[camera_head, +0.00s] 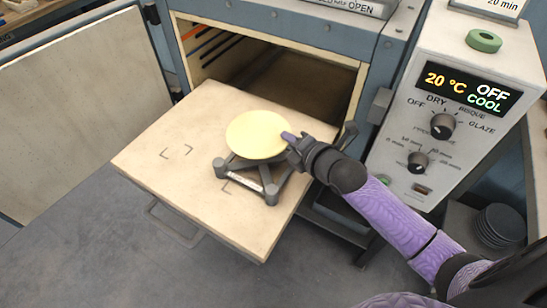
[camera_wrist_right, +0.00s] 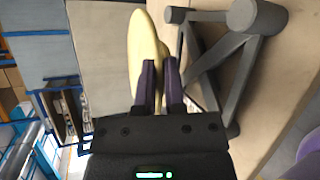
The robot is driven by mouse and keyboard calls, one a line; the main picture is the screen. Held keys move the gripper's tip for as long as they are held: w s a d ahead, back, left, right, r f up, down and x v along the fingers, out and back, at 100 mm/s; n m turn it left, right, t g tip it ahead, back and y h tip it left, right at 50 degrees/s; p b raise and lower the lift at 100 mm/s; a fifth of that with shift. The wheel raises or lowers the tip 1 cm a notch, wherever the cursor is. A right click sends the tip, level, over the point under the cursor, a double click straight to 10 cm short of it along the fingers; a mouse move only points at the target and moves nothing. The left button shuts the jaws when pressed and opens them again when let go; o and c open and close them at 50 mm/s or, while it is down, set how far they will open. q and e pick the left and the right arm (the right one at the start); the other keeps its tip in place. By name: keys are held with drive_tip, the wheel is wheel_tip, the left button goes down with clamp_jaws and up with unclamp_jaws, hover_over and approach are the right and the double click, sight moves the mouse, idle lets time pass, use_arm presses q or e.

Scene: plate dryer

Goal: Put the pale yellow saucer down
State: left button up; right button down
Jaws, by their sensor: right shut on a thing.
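The pale yellow saucer (camera_head: 258,134) is roughly level over the grey stand (camera_head: 270,189) on the pulled-out shelf. My right gripper (camera_head: 290,137) is shut on the saucer's right rim. In the right wrist view the saucer (camera_wrist_right: 145,45) stands edge-on, its rim between the dark fingers (camera_wrist_right: 160,85). The stand's bars (camera_wrist_right: 222,60) are close beside it there. I cannot tell for certain whether the saucer touches the stand. The saucer hides the stand's far part in the head view. My left gripper is not in view.
The pale shelf (camera_head: 160,130) sticks out of the open dryer (camera_head: 290,80), with dark corner marks on its bare left part. The dryer door (camera_head: 75,110) hangs open at the left. A control panel (camera_head: 450,110) stands close at the right. Dark discs (camera_head: 498,226) are stacked lower right.

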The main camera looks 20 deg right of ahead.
sight(289, 167)
wheel_tip(289, 167, down, 6)
drive_tip(key=shift+f+b, duration=0.15)
drive_tip(key=shift+b, duration=1.05)
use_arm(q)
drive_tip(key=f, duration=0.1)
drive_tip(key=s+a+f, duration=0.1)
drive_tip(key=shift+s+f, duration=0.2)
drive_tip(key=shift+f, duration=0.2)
use_arm(e)
drive_tip(key=c, duration=0.7)
unclamp_jaws()
